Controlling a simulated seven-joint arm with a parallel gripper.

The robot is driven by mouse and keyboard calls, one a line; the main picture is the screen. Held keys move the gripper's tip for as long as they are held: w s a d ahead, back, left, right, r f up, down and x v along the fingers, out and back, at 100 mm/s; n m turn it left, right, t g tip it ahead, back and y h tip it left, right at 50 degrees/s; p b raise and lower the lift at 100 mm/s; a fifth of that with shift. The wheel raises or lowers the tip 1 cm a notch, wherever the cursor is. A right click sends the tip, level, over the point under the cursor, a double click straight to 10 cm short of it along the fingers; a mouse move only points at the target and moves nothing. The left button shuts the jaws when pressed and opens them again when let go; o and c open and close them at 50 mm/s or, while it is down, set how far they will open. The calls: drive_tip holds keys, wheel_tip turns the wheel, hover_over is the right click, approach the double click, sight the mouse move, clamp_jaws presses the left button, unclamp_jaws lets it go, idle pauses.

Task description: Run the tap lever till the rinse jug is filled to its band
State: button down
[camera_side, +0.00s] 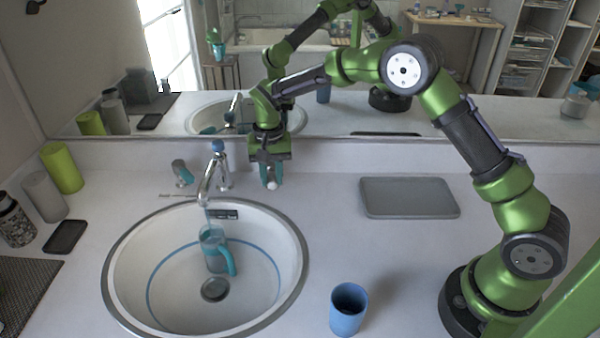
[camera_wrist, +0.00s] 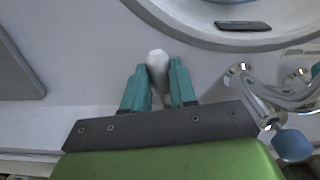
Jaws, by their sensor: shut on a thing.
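The chrome tap (camera_side: 212,178) stands at the back of the sink, with a blue knob (camera_side: 217,146) on top; tap and blue knob (camera_wrist: 292,145) show at the right of the wrist view. The rinse jug (camera_side: 214,254), clear teal with a handle at right, stands upright in the sink under the spout. A thin stream seems to fall into it; its level and band are too small to tell. My gripper (camera_side: 271,174), right of the tap, is shut on a pale, rounded piece (camera_wrist: 157,60) between its teal fingers. I cannot tell whether this is the tap lever.
The round sink (camera_side: 118,250) has a dark drain. A blue cup (camera_side: 347,312) stands at the front right, a grey tray (camera_side: 408,197) lies on the right counter. A green cylinder (camera_side: 62,168) and other containers stand at left. A mirror backs the counter.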

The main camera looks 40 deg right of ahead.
sight(272, 177)
drive_tip(key=c, duration=0.9)
unclamp_jaws()
wheel_tip(272, 177, up, 17)
